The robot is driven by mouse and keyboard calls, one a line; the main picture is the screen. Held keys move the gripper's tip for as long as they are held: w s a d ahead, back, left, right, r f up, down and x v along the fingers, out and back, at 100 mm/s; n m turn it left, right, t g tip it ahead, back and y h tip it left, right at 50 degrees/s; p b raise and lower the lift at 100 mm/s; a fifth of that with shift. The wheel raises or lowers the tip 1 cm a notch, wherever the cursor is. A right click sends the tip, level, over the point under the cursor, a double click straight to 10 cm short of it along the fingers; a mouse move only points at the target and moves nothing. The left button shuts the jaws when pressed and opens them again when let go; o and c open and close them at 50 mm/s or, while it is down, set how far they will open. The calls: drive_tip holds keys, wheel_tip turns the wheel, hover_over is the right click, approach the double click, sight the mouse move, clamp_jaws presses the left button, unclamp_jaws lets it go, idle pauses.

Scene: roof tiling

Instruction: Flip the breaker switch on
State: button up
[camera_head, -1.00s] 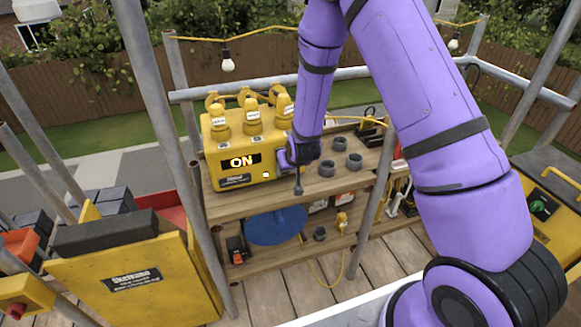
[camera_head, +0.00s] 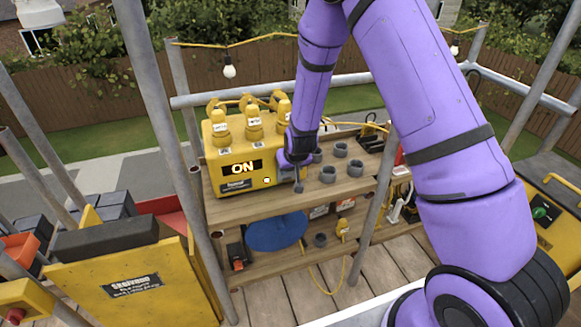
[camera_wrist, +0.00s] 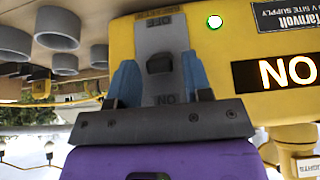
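The yellow breaker box (camera_head: 215,150) stands on the wooden shelf and its display (camera_head: 242,168) reads ON. In the wrist view, which is upside down, the box (camera_wrist: 222,62) shows a lit green lamp (camera_wrist: 215,22) and the ON display (camera_wrist: 280,72). The small black breaker switch (camera_wrist: 159,62) sits on a grey plate (camera_wrist: 163,35) marked OFF and ON. My gripper (camera_wrist: 160,78) is open, with one blue finger on each side of the switch and gaps visible. In the head view my gripper (camera_head: 299,176) is at the box's right end, which hides the switch.
Several grey cups (camera_head: 340,149) stand on the shelf right of my gripper. A blue round object (camera_head: 276,232) is on the lower shelf. Yellow plugs (camera_head: 253,122) stand on top of the box. Metal scaffold poles (camera_head: 367,215) frame the shelves.

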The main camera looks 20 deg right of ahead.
drive_tip(key=shift+o, duration=0.3)
drive_tip(key=v, duration=1)
drive_tip(key=shift+s+r, duration=0.25)
drive_tip(key=shift+r, duration=0.1)
drive_tip(key=w+d+r+v, duration=0.1)
drive_tip(key=d+v, duration=0.1)
drive_tip(key=v, duration=1.1)
drive_tip(key=s+d+r, duration=0.2)
drive_tip(key=s+r, duration=0.6)
drive_tip(key=s, duration=0.5)
drive_tip(key=s+d+r, duration=0.3)
drive_tip(key=s+r, duration=0.5)
drive_tip(key=s, duration=0.5)
drive_tip(key=shift+s+r+g, duration=0.3)
drive_tip(key=shift+s+r, duration=0.05)
